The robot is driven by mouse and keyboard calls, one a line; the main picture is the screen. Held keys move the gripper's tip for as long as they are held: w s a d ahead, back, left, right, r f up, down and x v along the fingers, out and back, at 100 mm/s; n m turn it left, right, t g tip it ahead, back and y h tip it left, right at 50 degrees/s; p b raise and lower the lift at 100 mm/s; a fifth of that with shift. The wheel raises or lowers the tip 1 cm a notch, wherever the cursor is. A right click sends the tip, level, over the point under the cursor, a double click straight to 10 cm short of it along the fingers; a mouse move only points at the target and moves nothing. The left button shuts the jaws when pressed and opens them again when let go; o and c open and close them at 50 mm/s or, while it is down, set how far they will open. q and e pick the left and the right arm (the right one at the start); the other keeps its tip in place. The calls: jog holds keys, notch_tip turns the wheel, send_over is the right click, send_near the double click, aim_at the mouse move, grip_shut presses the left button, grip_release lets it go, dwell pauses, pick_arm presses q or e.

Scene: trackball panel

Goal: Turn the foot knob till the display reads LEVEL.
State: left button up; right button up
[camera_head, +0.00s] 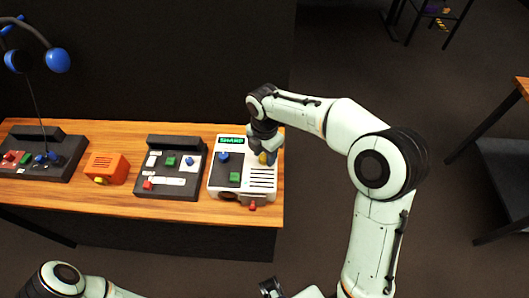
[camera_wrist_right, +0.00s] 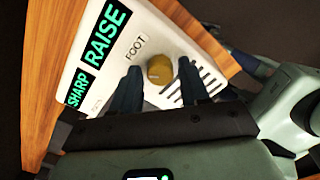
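The pale panel (camera_head: 214,187) stands at the right end of the table. In the right wrist view, a yellow round knob (camera_wrist_right: 160,69) sits beside the label FOOT (camera_wrist_right: 135,48). The nearby display (camera_wrist_right: 107,34) reads RAISE in green on black. My right gripper (camera_wrist_right: 159,66) is open, with one dark finger on each side of the yellow knob and visible gaps between. In the head view, the right gripper (camera_head: 265,148) is over the panel's right part, partly hiding the yellow knob (camera_head: 263,158).
A second display (camera_wrist_right: 79,89) reads SHARP. The panel also has a blue knob (camera_head: 224,156), a green button (camera_head: 234,177) and a red knob (camera_head: 253,206) at its front. A dark panel (camera_head: 170,191) and an orange box (camera_head: 106,168) stand to the left.

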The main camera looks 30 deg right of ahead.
grip_shut()
jog(key=m+p, duration=0.1)
jog(key=m, duration=0.9)
jog(key=shift+m, duration=0.4)
dwell(0.4)
jog(key=shift+o, duration=1.8)
grip_release()
jog(key=shift+r, duration=0.1)
